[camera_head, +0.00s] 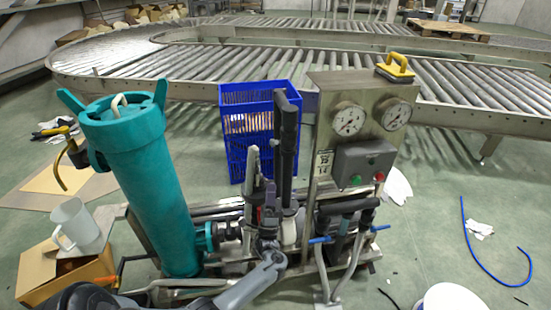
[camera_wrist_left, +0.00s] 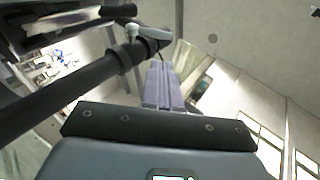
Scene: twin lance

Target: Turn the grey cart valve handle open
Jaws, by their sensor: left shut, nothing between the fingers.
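The metal cart (camera_head: 330,130) carries a gauge panel and pipes. Two blue valve handles, one on the left (camera_head: 320,240) and one on the right (camera_head: 380,228), sit low below the panel. A grey upright lever (camera_head: 251,170) stands beside a tall black-gripped bar (camera_head: 287,135); I cannot tell which part is the grey valve handle. My left gripper (camera_head: 269,197) is among the pipes near the lever and black bar, shut and empty; contact is unclear. In the left wrist view its fingers (camera_wrist_left: 164,86) are together beside a dark bar (camera_wrist_left: 70,90). My right gripper is not in view.
A teal cylinder (camera_head: 140,180) stands left of my left gripper. A blue crate (camera_head: 235,145) is behind the pipes. A white jug (camera_head: 73,224) and a cardboard box (camera_head: 35,275) are at left. A roller conveyor (camera_head: 200,65) crosses behind. The floor at right is mostly open, with a blue hose (camera_head: 480,255).

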